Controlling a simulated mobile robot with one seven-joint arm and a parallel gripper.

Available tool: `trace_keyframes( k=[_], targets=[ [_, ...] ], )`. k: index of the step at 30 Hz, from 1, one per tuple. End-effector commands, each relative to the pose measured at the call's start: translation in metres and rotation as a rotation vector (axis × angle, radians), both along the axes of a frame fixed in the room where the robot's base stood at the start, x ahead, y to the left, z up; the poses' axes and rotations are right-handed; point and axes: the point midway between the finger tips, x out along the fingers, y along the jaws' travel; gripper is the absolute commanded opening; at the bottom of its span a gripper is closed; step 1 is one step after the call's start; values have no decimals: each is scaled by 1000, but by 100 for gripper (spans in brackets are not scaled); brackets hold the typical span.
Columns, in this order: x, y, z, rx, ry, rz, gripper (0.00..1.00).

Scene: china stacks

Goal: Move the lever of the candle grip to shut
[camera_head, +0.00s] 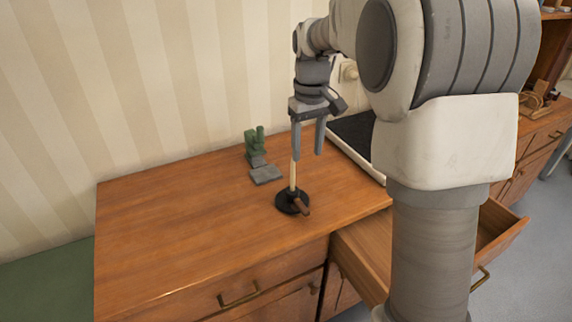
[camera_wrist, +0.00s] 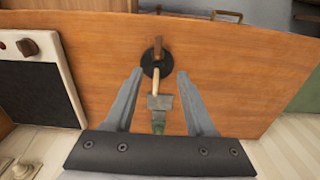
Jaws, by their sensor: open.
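The candle grip has a round black base (camera_head: 284,202) on the wooden cabinet top, near its front edge. A pale candle (camera_head: 293,176) stands upright in it. Its brown lever (camera_head: 303,207) sticks out low toward the front of the cabinet. In the wrist view, the black base (camera_wrist: 149,70), the candle (camera_wrist: 155,83) and the lever (camera_wrist: 158,46) show beyond the fingers. My gripper (camera_head: 308,155) points down above the candle grip, open, with nothing visibly held. In the head view, its left finger overlaps the candle's upper end; I cannot tell whether they touch.
A green figure (camera_head: 250,143) with a grey slab (camera_head: 266,175) stands behind the candle grip; the slab also shows in the wrist view (camera_wrist: 160,103). A dark-topped white unit (camera_head: 350,150) is at the right. A drawer (camera_head: 362,262) is pulled out below. The left cabinet top is clear.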

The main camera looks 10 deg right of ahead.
Motion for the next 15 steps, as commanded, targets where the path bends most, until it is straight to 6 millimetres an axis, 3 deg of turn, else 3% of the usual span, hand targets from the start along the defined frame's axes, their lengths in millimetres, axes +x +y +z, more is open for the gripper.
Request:
trace_keyframes(
  k=[8, 15],
  targets=[
    [10, 0, -21, -3, 24, 14, 55],
    [9, 0, -66, -3, 26, 14, 55]
  ],
)
